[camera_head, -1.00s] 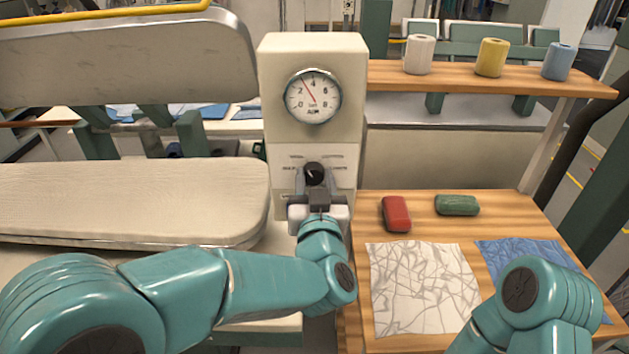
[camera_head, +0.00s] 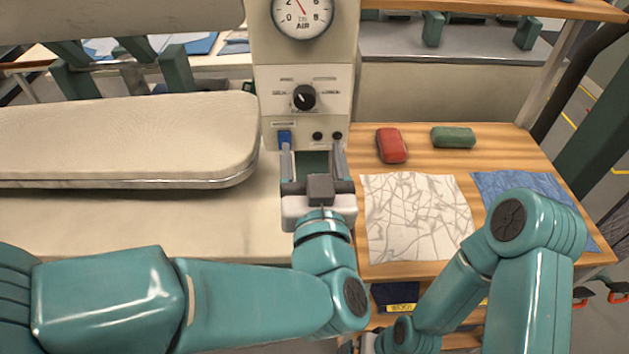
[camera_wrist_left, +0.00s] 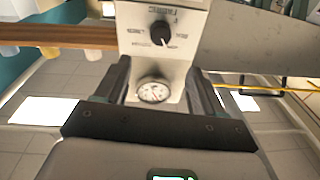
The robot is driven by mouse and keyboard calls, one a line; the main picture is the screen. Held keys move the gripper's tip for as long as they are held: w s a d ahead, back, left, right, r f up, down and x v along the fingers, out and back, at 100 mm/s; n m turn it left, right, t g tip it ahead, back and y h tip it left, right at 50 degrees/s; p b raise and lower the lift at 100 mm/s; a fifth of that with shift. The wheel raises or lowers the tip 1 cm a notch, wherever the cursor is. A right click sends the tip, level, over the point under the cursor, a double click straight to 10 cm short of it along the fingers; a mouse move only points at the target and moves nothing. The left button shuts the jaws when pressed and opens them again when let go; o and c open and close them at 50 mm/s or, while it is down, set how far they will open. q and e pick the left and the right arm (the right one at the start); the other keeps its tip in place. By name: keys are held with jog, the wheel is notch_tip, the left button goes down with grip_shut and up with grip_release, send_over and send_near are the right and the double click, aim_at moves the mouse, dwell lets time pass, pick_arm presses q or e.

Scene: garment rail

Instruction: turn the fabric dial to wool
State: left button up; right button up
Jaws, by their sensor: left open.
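The fabric dial (camera_head: 304,97) is a black round knob on the pale panel of the machine column. Its white mark points to the upper left in the head view; the labels around it are too small to read. The dial also shows in the left wrist view (camera_wrist_left: 160,33), beyond the fingers. My left gripper (camera_head: 313,150) is open and empty, below the dial in the head view and apart from it. My right arm (camera_head: 510,230) is at the lower right; its fingertips are out of the picture.
A pressure gauge (camera_head: 302,14) sits above the dial. A blue switch (camera_head: 284,138) and two small black knobs are below it. The padded pressing board (camera_head: 120,140) is left. On the wooden table (camera_head: 490,161) lie a red block (camera_head: 391,145), a green block (camera_head: 453,137) and two cloths.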

pick_arm(q)
jog(key=s, duration=0.3)
jog(key=shift+s+d+f, duration=0.1)
jog(key=shift+s+f, duration=0.05)
jog(key=shift+s, duration=0.15)
